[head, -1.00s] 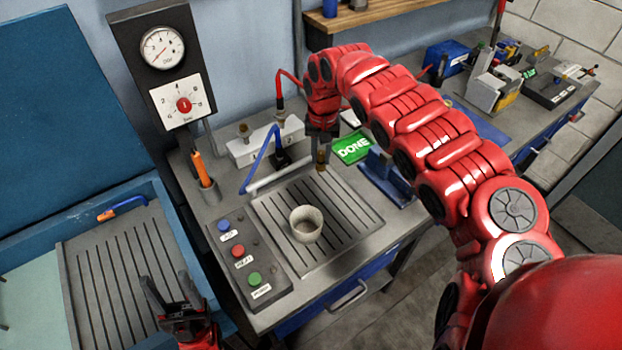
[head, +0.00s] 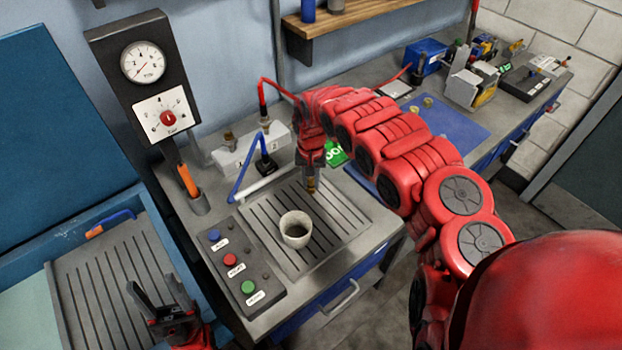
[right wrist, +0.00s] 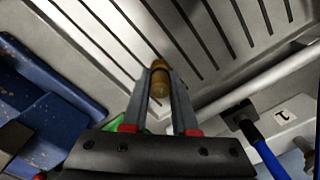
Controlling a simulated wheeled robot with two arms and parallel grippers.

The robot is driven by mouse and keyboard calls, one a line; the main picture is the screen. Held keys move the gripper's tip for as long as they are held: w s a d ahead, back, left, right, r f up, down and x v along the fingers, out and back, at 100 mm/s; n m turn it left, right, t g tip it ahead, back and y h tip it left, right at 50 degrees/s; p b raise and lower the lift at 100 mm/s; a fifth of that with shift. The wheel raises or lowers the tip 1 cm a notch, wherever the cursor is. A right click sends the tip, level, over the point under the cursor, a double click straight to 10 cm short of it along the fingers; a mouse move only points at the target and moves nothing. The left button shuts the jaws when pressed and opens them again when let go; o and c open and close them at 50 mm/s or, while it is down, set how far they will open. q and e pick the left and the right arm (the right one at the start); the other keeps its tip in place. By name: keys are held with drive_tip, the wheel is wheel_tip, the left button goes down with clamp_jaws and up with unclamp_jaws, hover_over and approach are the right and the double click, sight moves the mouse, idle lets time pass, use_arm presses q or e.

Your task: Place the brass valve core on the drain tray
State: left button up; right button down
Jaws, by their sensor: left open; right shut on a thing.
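The brass valve core (head: 311,184) is held upright in my right gripper (head: 310,172), above the back part of the grooved drain tray (head: 345,228). In the right wrist view the brass core (right wrist: 160,83) sits between the two fingers, with the grooved tray (right wrist: 100,40) beyond it. I cannot tell whether its lower end touches the tray. A pale cup (head: 295,229) stands on the tray in front of the core. My left gripper (head: 155,300) is open and empty, at the lower left over the grooved floor of the blue case.
A white block (head: 250,148) with brass fittings, a blue hose (head: 240,180) and a pale bar lie behind the tray. A button panel (head: 235,262) is at its left. A green DONE card (head: 336,153) and blue stand are partly hidden by my right arm.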

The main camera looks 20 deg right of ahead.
drive_tip(key=shift+w+f, duration=0.1)
drive_tip(key=shift+f, duration=0.05)
drive_tip(key=shift+f, duration=0.15)
drive_tip(key=c, duration=0.7)
unclamp_jaws()
